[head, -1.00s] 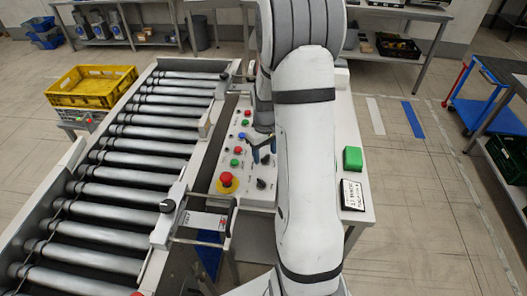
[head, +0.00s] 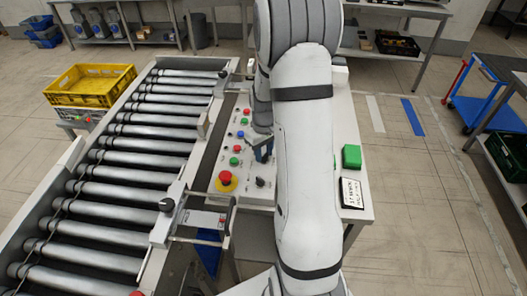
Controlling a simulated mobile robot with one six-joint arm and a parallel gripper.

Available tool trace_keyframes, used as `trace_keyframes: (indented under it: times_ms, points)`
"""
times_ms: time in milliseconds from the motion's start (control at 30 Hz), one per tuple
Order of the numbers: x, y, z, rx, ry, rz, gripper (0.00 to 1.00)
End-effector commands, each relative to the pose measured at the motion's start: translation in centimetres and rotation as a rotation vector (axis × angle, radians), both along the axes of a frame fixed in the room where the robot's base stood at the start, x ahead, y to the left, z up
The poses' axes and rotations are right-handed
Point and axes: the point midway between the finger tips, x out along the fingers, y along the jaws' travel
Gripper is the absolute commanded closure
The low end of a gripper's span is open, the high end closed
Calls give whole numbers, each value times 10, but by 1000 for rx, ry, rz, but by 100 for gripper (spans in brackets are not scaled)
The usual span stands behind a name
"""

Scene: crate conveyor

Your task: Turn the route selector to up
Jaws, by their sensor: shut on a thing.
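The control panel (head: 223,165) lies beside the roller conveyor, with several coloured buttons and small black knobs. My gripper (head: 262,156) points down over its right part, under my white arm. Its fingers are close together and shut on a small control on the panel, taken to be the route selector. The fingers cover that control, so its pointer direction and label cannot be read. Another black knob (head: 260,183) shows uncovered just in front of the gripper, apart from it.
A red emergency stop (head: 225,180) on a yellow base sits left of the near knob. A green box (head: 352,156) and a dark-framed card (head: 352,193) lie right of my arm. The roller conveyor (head: 125,180) runs along the left, with a yellow crate (head: 90,86) beyond it.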

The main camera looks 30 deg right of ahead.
Motion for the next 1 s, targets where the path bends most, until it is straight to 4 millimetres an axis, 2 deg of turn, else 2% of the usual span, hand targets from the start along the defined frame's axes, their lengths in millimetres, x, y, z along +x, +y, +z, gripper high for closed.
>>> trace_keyframes:
  times_ms: [367, 1000]
  points:
    - [1, -2, -2, 0, -1, -109, 92]
    - [1, -2, -3, 1, 0, -686, 92]
